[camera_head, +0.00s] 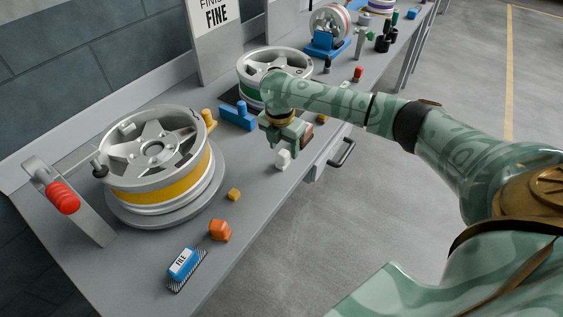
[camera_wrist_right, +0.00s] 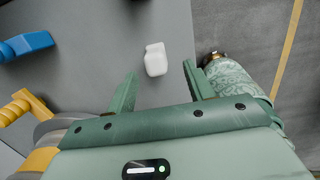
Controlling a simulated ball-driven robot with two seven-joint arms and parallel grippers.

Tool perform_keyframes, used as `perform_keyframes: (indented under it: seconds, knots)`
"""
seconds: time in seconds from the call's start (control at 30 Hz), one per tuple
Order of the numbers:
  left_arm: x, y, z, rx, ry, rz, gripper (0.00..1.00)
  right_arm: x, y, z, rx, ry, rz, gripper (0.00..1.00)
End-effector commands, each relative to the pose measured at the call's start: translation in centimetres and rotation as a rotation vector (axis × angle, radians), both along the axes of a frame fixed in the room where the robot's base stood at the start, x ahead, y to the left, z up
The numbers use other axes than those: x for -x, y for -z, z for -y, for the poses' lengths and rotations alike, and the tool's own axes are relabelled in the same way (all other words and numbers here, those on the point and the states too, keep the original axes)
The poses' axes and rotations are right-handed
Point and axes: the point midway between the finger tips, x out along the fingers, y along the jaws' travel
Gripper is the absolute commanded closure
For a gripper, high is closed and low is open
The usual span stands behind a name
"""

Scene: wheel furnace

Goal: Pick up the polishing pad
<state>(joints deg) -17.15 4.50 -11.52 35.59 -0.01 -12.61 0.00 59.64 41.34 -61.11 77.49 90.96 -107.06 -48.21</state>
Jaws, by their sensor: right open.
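A small white block with rounded edges (camera_head: 284,159), which looks like the polishing pad, stands on the grey bench near its front edge. In the right wrist view the white block (camera_wrist_right: 155,60) lies just beyond the fingertips, roughly between their lines. My right gripper (camera_head: 285,143) is over the block, pointing down. Its fingers (camera_wrist_right: 160,75) are apart with nothing between them. My left gripper is out of view.
A wheel with a yellow band (camera_head: 160,185) sits on a turntable at left. A blue tool (camera_head: 238,115) and a second wheel (camera_head: 273,65) are behind the gripper.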

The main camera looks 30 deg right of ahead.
Motion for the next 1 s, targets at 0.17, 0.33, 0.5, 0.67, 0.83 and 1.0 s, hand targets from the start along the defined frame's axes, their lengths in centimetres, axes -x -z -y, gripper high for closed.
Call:
perform_keyframes:
  seconds: [0.17, 0.33, 0.5, 0.67, 0.83, 1.0]
  knots:
    - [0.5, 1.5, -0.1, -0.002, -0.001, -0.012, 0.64, -0.4, 2.2, 0.1, 0.0, -0.001, -0.003, 0.47]
    - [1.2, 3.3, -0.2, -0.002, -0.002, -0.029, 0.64, -0.8, 5.0, 0.4, 0.001, -0.001, -0.004, 0.47]
    - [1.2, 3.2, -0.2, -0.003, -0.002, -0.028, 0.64, -0.9, 5.1, 0.5, 0.002, -0.001, 0.002, 0.47]
    - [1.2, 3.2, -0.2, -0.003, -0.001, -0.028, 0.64, -0.9, 5.0, 0.5, 0.002, -0.001, 0.002, 0.67]
    - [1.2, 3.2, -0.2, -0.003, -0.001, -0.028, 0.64, -0.8, 5.0, 0.5, 0.001, 0.0, 0.002, 0.96]
    - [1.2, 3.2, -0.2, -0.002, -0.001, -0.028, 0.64, -0.8, 5.0, 0.5, 0.002, 0.0, 0.001, 0.96]
